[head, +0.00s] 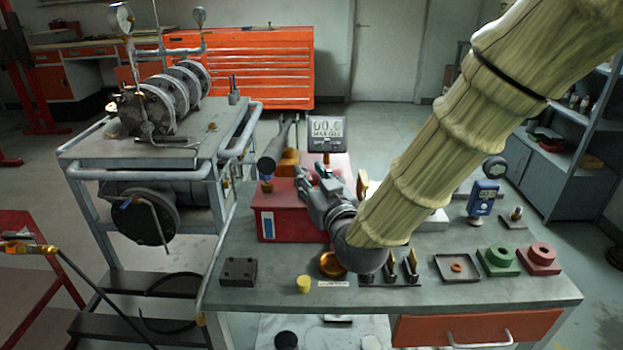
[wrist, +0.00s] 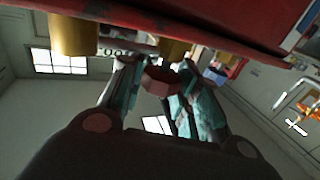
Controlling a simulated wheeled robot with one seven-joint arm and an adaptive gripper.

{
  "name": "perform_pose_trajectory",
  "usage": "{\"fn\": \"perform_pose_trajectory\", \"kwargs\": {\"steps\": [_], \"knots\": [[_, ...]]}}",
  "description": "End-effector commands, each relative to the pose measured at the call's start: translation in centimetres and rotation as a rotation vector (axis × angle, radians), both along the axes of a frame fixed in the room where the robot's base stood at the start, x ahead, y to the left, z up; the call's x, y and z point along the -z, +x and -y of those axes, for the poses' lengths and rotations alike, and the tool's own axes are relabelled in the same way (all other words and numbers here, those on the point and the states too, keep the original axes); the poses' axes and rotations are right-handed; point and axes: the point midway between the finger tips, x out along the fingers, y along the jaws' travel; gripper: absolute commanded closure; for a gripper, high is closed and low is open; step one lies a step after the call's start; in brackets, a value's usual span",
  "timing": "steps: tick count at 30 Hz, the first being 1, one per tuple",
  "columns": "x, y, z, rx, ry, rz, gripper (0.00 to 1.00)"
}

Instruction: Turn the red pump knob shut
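The red knob (wrist: 161,82) shows in the wrist view between the tips of my gripper's fingers, with its facets visible and the pump housing above it. The teal pads of my gripper (wrist: 158,88) lie on its two sides and seem to touch it; the knob fills the gap between them. In the head view my gripper (head: 312,178) reaches over the red pump box (head: 284,215) on the workbench. The knob is hidden there behind my gripper and arm. The direction of the knob's turn cannot be read.
A display (head: 327,130) reading about 00.0 stands behind the pump. Brass fittings (wrist: 73,35) sit near my gripper. A yellow cap (head: 304,285), dark block (head: 238,271), small tray (head: 457,267), green block (head: 498,260) and red block (head: 539,258) occupy the bench.

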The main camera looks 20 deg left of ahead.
Motion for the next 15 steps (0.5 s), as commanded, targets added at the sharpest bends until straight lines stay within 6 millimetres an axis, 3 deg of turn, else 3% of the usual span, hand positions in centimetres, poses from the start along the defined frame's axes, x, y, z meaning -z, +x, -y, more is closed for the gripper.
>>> {"fn": "perform_pose_trajectory", "kwargs": {"steps": [15], "knots": [[-0.02,-0.02,-0.05,0.123,-0.001,-0.001,0.92]]}}
